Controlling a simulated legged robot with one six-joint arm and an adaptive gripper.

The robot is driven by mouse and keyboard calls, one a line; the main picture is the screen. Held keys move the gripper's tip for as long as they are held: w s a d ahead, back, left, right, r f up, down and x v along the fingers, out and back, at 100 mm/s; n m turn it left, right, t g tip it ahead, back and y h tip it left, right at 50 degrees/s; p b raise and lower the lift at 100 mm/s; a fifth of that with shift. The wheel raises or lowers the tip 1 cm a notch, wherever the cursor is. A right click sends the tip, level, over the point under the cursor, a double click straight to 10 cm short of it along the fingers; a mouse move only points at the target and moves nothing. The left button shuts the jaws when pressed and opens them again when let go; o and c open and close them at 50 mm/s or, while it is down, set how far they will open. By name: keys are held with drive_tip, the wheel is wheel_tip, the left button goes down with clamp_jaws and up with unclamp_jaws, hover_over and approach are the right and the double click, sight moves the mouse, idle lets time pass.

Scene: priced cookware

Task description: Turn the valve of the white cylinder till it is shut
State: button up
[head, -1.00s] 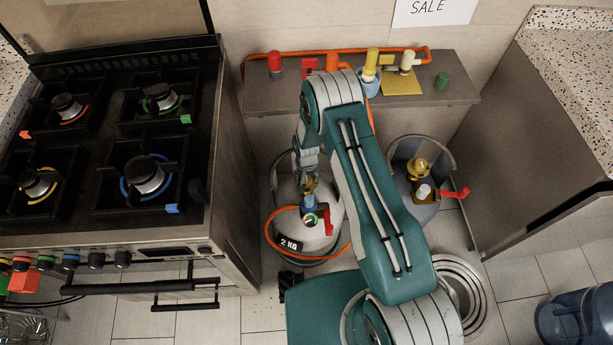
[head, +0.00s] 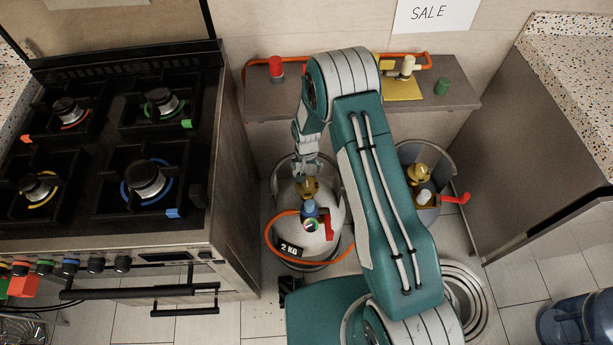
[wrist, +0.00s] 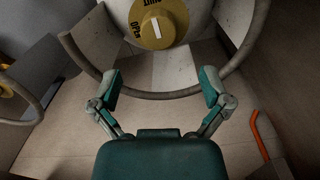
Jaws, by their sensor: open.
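The white cylinder (head: 328,234) stands on the floor right of the stove, with a "2 KG" tag on its side. Its yellow valve (head: 307,187) is on top. In the wrist view the valve is a round yellow knob (wrist: 172,32) with a white pointer mark, the word OPEN on its left and another word cut off at the top edge. My gripper (wrist: 161,84) is open, its two fingers apart, empty and below the knob in that view, not touching it. In the head view my gripper (head: 306,165) is just behind the valve.
A blue fitting with a gauge (head: 310,214), red lever and orange hose sits at the cylinder's front. A metal ring guard surrounds it. A grey cylinder (head: 428,214) stands to the right. The stove (head: 229,200) is close on the left; a shelf (head: 455,94) is behind.

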drive_tip(key=shift+r, duration=1.65)
wheel_tip(320, 180, up, 15)
drive_tip(key=t, duration=0.1)
hover_over(306, 181)
drive_tip(key=d, duration=0.3)
drive_tip(key=s+d+r+n+t, duration=0.15)
drive_tip(key=s+r, duration=0.35)
drive_tip(key=r, duration=0.7)
drive_tip(key=s+d+r+t, duration=0.1)
drive_tip(key=s+d+r, duration=0.2)
drive_tip(key=s+r, duration=0.4)
drive_tip(key=s+d+r+t, duration=0.2)
drive_tip(key=s+r, duration=0.5)
drive_tip(key=s, duration=0.8)
drive_tip(key=shift+d+r+n, duration=0.15)
drive_tip(key=shift+d+n, duration=0.3)
drive_tip(key=shift+d, duration=0.15)
